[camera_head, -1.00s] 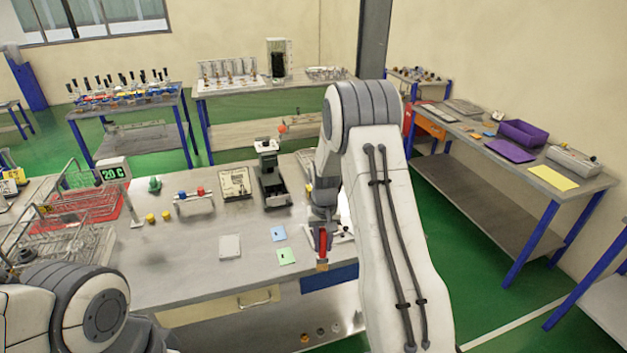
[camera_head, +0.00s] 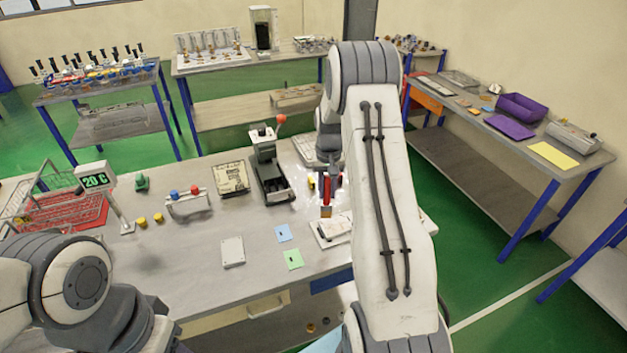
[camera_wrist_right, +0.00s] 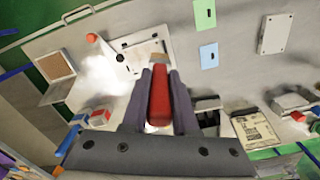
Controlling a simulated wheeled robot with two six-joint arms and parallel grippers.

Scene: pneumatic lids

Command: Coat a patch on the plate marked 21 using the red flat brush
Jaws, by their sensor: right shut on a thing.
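My right gripper (camera_head: 327,200) is shut on the red flat brush (camera_head: 326,187), held above the right end of the workbench. In the right wrist view the red brush (camera_wrist_right: 158,103) lies between the fingers (camera_wrist_right: 160,85), its tan bristle end (camera_wrist_right: 158,59) pointing away. A blue plate (camera_head: 283,233) and a green plate (camera_head: 294,259) lie left of the brush, each with a small dark mark; I cannot read any number. They also show in the wrist view, blue (camera_wrist_right: 208,56) and green (camera_wrist_right: 204,15). My left gripper is out of view.
A white board (camera_head: 333,230) lies under and in front of the brush. A grey plate (camera_head: 232,252) lies left of the coloured plates. A black press-like device (camera_head: 270,175) with a red-knobbed lever and a printed box (camera_head: 231,178) stand behind. Bare bench surrounds the plates.

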